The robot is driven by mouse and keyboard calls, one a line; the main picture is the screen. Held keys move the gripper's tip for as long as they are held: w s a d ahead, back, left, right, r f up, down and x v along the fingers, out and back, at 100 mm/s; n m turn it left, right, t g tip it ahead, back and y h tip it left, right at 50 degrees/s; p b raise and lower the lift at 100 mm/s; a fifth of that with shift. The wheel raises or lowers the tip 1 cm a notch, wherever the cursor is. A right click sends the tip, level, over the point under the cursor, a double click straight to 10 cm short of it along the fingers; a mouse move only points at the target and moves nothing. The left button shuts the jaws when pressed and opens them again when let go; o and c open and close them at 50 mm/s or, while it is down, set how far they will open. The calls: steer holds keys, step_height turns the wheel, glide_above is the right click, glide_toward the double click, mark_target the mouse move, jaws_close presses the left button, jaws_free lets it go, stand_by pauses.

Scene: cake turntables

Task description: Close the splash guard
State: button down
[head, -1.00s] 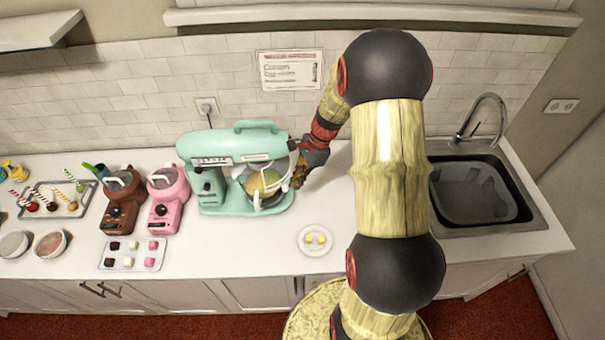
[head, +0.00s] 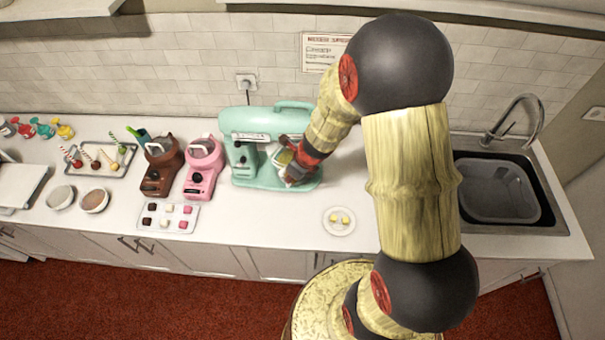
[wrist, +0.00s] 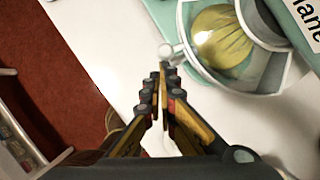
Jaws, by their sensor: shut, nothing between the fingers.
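The teal stand mixer (head: 243,160) stands on the counter; part of its lettered body shows at the upper right of the wrist view (wrist: 296,22). The splash guard (wrist: 262,92) is a clear curved shield with a pale rim and a small round white knob (wrist: 168,50). It shows around the bowl area with yellow contents (wrist: 222,38). My gripper (wrist: 163,70) is shut and empty, its fingertips right by the knob. I cannot tell whether they touch it. In the head view my gripper (head: 291,174) is in front of the mixer's bowl and hides most of the guard.
A pink machine (head: 201,172) and a brown machine (head: 160,170) stand left of the mixer. The sink (head: 500,190) is at the far right. Counter between the plate and sink is partly hidden by my arm.

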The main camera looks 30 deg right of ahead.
steer(key=shift+w+a+m+p, duration=0.65)
steer(key=shift+w+a, duration=0.65)
steer(key=shift+a, duration=0.2)
steer(key=shift+d, duration=0.1)
